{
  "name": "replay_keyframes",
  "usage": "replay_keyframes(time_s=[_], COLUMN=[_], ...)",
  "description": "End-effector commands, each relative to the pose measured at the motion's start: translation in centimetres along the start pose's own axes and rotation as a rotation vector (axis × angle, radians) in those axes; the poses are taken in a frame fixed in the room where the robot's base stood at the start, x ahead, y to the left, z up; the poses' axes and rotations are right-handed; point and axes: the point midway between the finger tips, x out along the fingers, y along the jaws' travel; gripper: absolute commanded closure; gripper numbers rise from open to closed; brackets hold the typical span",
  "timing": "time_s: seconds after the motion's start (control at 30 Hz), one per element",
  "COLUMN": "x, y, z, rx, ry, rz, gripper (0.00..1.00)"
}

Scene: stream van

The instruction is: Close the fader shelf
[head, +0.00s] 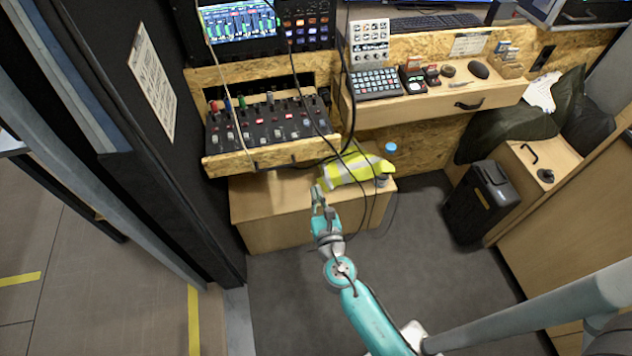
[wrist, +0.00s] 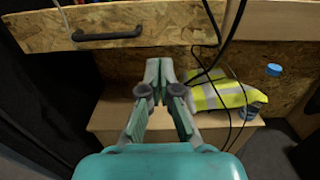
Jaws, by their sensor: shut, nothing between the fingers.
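The fader shelf (head: 230,164) is a wooden pull-out shelf at the left of the desk, carrying a dark fader panel (head: 265,130) with knobs and lit buttons. It stands out from the desk front, past the wooden frame around it. Its front board with a dark bar handle (wrist: 107,35) fills the upper left of the wrist view. My gripper (head: 318,190) is shut and empty, below and to the right of the shelf front in the head view. In the wrist view my gripper (wrist: 159,65) points toward the wooden wall under the shelf, apart from the handle.
A low wooden box (head: 270,205) stands below the shelf, with a yellow hi-vis vest (head: 350,170) on it. Black cables hang across the shelf's right side. A closed drawer (head: 440,108) is at the right. A black case (head: 482,203) stands on the floor. The middle floor is clear.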

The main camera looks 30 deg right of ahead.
Motion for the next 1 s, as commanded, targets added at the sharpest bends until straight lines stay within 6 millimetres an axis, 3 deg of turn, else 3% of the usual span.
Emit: replay_keyframes(time_s=[0.6,0.8,1.0], x=[10.4,12.1,12.5], y=[-0.1,0.0,0.0], z=[0.1,0.1,0.0], rx=[0.004,0.004,0.004], ry=[-0.002,-0.001,0.0], rz=[-0.001,0.0,0.001], gripper=[1.0,1.0,1.0])
